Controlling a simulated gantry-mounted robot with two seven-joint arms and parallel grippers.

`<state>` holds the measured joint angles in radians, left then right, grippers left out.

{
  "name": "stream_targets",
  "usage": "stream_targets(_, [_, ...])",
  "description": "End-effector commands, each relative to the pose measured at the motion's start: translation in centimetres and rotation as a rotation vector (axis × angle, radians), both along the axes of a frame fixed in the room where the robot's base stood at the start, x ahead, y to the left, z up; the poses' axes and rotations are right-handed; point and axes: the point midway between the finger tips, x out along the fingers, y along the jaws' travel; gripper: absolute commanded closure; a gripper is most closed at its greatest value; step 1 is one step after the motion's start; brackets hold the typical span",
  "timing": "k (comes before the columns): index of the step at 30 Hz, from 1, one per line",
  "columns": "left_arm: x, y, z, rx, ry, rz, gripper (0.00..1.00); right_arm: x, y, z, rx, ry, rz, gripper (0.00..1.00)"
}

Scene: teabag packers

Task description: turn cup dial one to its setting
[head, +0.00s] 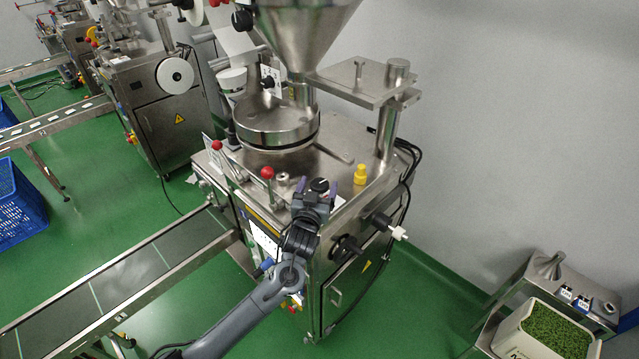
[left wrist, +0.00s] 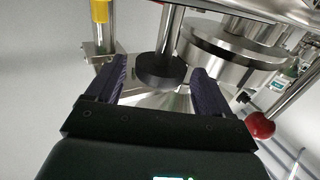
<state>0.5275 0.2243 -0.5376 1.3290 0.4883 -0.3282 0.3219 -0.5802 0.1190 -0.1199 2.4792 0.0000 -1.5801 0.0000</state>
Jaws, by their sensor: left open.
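A small black dial (head: 319,184) with a pale pointer mark sits on the front edge of the steel machine's top (head: 325,170). No label on it can be read, so I cannot tell its number. My left gripper (head: 318,191) is open at this dial, with one purple finger on each side. In the left wrist view the dark fingers (left wrist: 158,78) stand apart, with a round black part (left wrist: 160,72) between and beyond them. I cannot tell whether either finger touches it. The dial's setting is too small to read. My right gripper is not in view.
A red ball knob (head: 267,172) stands left of the gripper and a yellow knob (head: 361,174) to the right. A round steel drum (head: 276,122) is behind. A black handwheel (head: 347,246) and a white-ended handle (head: 398,233) stick out from the side. A conveyor (head: 130,275) runs lower left.

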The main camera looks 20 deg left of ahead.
Motion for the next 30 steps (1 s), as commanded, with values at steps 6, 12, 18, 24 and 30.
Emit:
stream_targets(6, [1.5,0.1,0.0,0.001,0.001,-0.001,0.19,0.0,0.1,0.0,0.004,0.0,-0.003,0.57])
stream_targets(12, [1.7,0.1,0.0,0.0,0.001,-0.002,0.19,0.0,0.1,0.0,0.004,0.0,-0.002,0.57])
stream_targets(18, [1.7,0.1,0.0,0.0,0.001,-0.001,0.25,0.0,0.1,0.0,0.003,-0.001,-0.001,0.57])
stream_targets(24, [1.7,0.2,0.0,0.0,0.001,-0.001,0.56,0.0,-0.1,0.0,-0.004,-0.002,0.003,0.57])
stream_targets(30, [1.7,0.2,0.0,0.001,0.001,-0.007,0.7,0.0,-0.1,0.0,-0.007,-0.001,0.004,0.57])
